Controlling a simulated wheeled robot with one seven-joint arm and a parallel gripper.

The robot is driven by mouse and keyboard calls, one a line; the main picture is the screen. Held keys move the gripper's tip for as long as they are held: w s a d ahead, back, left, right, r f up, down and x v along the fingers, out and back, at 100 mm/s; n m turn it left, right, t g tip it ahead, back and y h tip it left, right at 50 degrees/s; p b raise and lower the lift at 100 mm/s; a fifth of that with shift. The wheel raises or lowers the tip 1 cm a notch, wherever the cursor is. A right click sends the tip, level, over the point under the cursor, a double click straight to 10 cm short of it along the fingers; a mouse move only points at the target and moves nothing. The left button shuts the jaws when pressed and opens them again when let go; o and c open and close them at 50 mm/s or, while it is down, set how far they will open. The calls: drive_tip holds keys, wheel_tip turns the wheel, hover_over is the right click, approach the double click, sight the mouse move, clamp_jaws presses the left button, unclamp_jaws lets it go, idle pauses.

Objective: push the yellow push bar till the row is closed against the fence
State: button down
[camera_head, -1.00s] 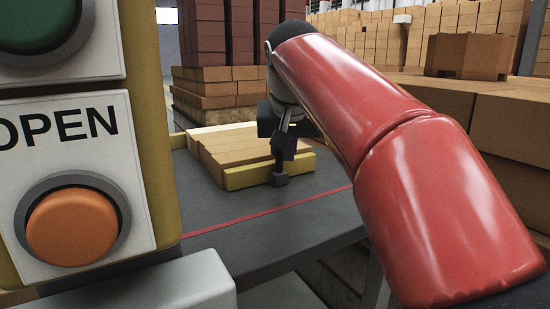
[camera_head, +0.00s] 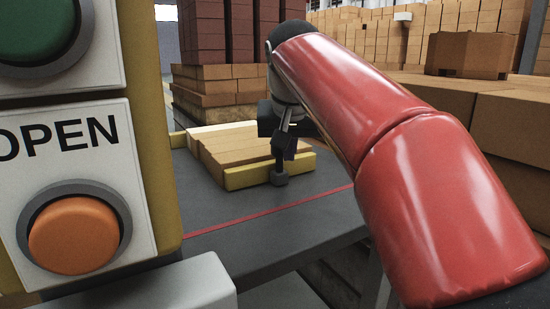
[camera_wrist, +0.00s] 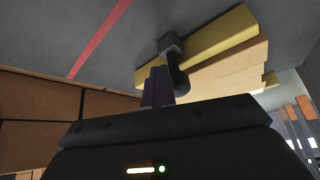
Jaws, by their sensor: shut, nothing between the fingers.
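The yellow push bar (camera_head: 246,178) lies on the dark grey table (camera_head: 220,212), along the near side of the row of tan bricks (camera_head: 238,148). The bar also shows in the wrist view (camera_wrist: 222,36), with the bricks (camera_wrist: 222,70) beside it. My gripper (camera_head: 279,179) is shut and empty, its tip low at the near face of the bar, right of the bar's middle. The tip appears to touch the bar in the wrist view (camera_wrist: 171,45). A short yellow piece (camera_head: 178,140), perhaps part of the fence, shows at the row's far left; the rest is hidden.
A red line (camera_head: 265,212) crosses the table in front of the bar. A panel with an orange button (camera_head: 73,235) and a green button (camera_head: 36,28) stands close at left. Brick stacks (camera_head: 222,85) stand behind, and large brown blocks (camera_head: 510,115) at right.

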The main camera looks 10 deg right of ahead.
wheel_tip(320, 180, up, 8)
drive_tip(key=p, duration=0.3)
idle(0.4)
